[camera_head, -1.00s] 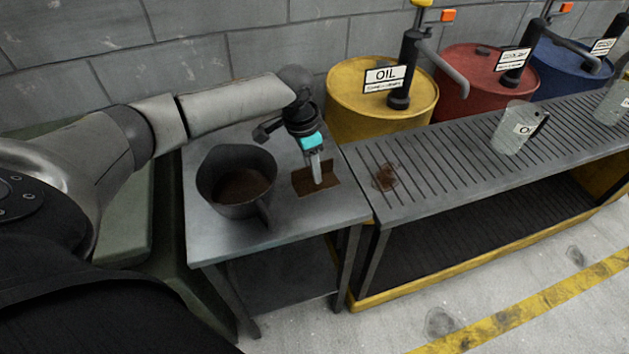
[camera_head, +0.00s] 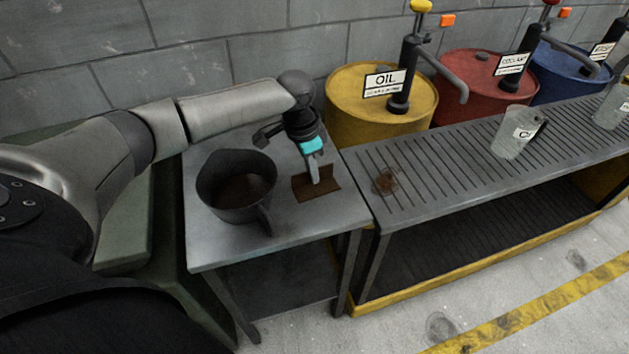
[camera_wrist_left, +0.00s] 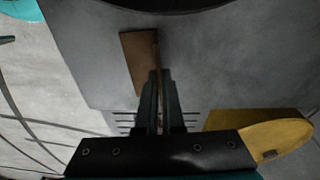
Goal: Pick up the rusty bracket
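The rusty bracket (camera_head: 328,184) is a small brown angled piece at the right part of the small grey table (camera_head: 290,240). My left gripper (camera_head: 314,180) points down at it from above. In the left wrist view, the bracket (camera_wrist_left: 137,62) shows a flat plate and a thin upright edge. That edge runs between the two fingers of my left gripper (camera_wrist_left: 159,85), which are closed on it. I cannot tell whether the bracket is clear of the tabletop. My right gripper is not in view.
A dark jug (camera_head: 238,205) with brown contents stands left of the bracket. A slatted bench (camera_head: 450,160) adjoins on the right, with a rusty patch (camera_head: 386,181) and a clear jug (camera_head: 512,143). Yellow (camera_head: 345,115), red (camera_head: 470,85) and blue (camera_head: 560,75) drums stand behind.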

